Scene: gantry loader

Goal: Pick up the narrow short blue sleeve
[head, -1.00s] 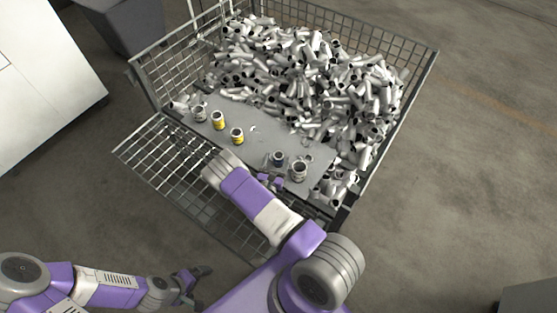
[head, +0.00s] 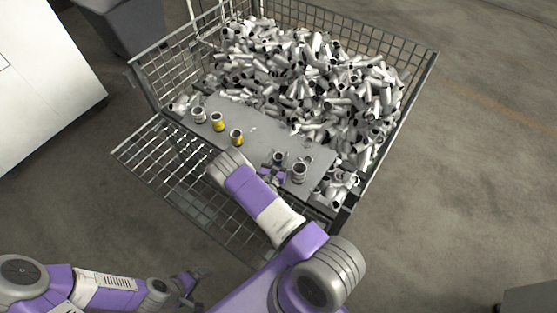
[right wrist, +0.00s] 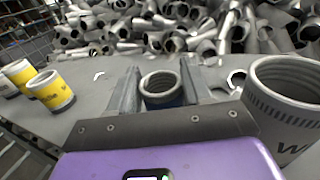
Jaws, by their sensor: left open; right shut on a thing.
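The narrow short blue sleeve (head: 279,157) stands upright on the grey board, with its grey threaded mouth facing up. In the right wrist view the sleeve (right wrist: 161,86) is between the two fingers, with a little blue showing below its rim. My right gripper (head: 276,169) is shut on it; its fingers (right wrist: 160,92) are on both sides. I cannot tell whether the sleeve's base is clear of the board. My left gripper (head: 192,283) is open and empty, low in the head view, outside the cage.
Two yellow-banded sleeves (head: 218,122) (head: 237,137) and a white one (head: 199,115) stand to the left on the board (head: 262,133). A heap of grey pipe pieces (head: 310,75) fills the mesh cage behind.

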